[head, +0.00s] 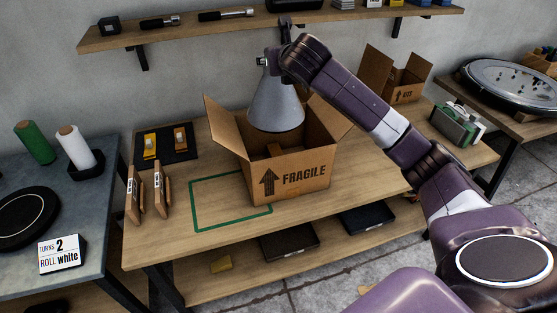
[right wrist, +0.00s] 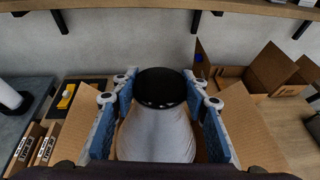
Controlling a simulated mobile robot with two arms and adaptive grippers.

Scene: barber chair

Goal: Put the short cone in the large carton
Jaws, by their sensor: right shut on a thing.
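A grey cone (head: 275,106) hangs from my right gripper above the open large carton (head: 314,178), wide end down. The carton is brown, marked FRAGILE with an up arrow, its flaps spread. In the head view the cone's lower rim is at the height of the carton's opening. In the right wrist view my right gripper (right wrist: 165,92) has its blue-padded fingers on both sides of the grey cone (right wrist: 158,135), which has a black round end. In the head view the fingers are mostly hidden behind the wrist. My left gripper is out of view.
A smaller open carton (head: 393,76) stands behind to the right. A wall shelf (head: 230,32) runs above.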

